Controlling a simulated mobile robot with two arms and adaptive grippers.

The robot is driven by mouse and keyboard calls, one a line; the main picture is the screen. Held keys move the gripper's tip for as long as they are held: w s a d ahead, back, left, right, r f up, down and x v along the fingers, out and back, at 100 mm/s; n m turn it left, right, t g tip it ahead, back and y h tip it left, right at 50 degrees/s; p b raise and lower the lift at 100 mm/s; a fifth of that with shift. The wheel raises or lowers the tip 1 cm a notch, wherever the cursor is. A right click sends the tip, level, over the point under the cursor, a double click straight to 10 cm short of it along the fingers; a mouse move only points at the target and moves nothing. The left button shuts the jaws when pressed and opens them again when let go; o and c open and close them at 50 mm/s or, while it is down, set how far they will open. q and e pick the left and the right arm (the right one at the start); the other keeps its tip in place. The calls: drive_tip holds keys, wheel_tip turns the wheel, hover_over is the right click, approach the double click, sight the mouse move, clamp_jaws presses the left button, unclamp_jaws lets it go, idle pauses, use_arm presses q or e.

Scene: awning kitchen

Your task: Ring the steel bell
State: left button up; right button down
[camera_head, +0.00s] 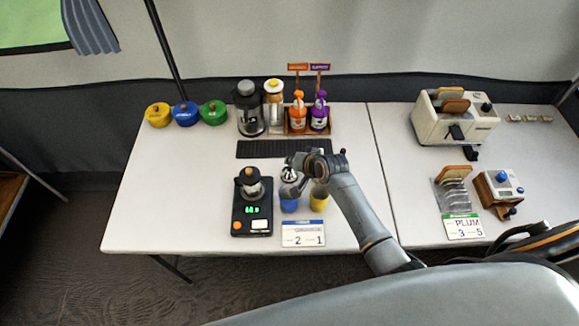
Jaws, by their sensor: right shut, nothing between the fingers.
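My right gripper (291,182) is over the middle of the left table, its arm coming in from the lower right. It is shut and points down, just above or beside the blue cup (290,206). A small silvery rounded shape (288,174) shows right at the gripper. It may be the steel bell or part of the gripper; I cannot tell which, nor whether they touch. No other bell is clear. My left gripper is not in view.
A yellow cup (319,198) stands beside the blue one. A black scale (252,222) with a glass pot is to the left, and a number card (303,234) is in front. Bottles (298,116) and a dark mat (270,149) are behind. A toaster (452,116) stands right.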

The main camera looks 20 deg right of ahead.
sight(291, 171)
drive_tip(key=shift+f, duration=0.1)
drive_tip(key=shift+f, duration=0.3)
drive_tip(key=shift+f+b, duration=0.4)
idle(0.6)
drive_tip(key=shift+r, duration=0.1)
drive_tip(key=shift+r+p, duration=0.7)
drive_tip(key=shift+p, duration=0.25)
wheel_tip(291, 171, up, 5)
drive_tip(key=p, duration=0.5)
